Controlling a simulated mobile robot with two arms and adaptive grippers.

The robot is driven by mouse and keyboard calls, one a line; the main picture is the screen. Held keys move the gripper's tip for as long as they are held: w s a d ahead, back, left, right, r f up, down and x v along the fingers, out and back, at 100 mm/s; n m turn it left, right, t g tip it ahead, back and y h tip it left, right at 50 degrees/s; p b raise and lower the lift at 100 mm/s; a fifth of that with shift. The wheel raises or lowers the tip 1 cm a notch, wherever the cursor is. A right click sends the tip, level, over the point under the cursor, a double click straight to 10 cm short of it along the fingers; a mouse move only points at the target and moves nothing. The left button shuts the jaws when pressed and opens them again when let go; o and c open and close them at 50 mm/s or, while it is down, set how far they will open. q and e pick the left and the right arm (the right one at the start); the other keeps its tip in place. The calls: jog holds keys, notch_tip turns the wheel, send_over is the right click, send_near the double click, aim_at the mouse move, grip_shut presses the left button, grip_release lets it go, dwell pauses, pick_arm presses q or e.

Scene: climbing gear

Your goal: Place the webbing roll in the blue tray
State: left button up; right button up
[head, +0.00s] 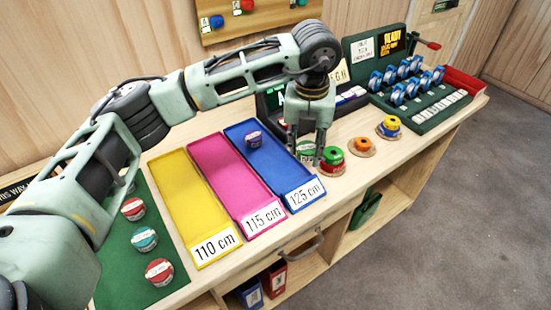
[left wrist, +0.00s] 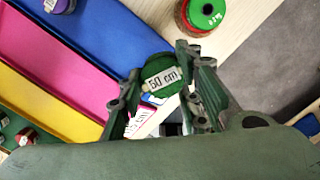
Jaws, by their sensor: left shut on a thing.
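My left gripper (head: 308,158) is shut on a green webbing roll (head: 304,148), just right of the blue tray in the head view. In the left wrist view the roll (left wrist: 162,80) sits between the two fingers (left wrist: 160,95), with a white label reading "50 cm" facing the camera. The blue tray (head: 275,170), labelled "125 cm", is the rightmost of three trays. A purple roll (head: 254,138) lies in its far part; the near part is bare. The blue tray also shows in the left wrist view (left wrist: 105,35). My right gripper is not in view.
A pink tray (head: 222,175) and a yellow tray (head: 190,205) lie left of the blue one. Green-and-red (head: 332,158), orange (head: 362,146) and yellow-blue (head: 388,126) rolls stand to the right. Several rolls lie on a green mat (head: 125,270). A green rack (head: 425,105) stands far right.

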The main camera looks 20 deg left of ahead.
pick_arm(q)
jog(key=p, duration=0.2)
send_over(275, 166)
jog(key=f, duration=0.5)
jog(key=shift+s, duration=0.2)
notch_tip(275, 166, down, 4)
jog(key=shift+r+p, duration=0.1)
jog(key=shift+p, duration=0.25)
jog(key=shift+f, duration=0.3)
jog(key=o, duration=1.1)
jog(key=shift+o, duration=0.2)
jog(key=shift+r, duration=0.1)
jog(key=shift+r, duration=0.25)
notch_tip(275, 166, up, 12)
jog(key=s+b, duration=0.1)
jog(key=b, duration=0.1)
jog(key=shift+s+f, duration=0.2)
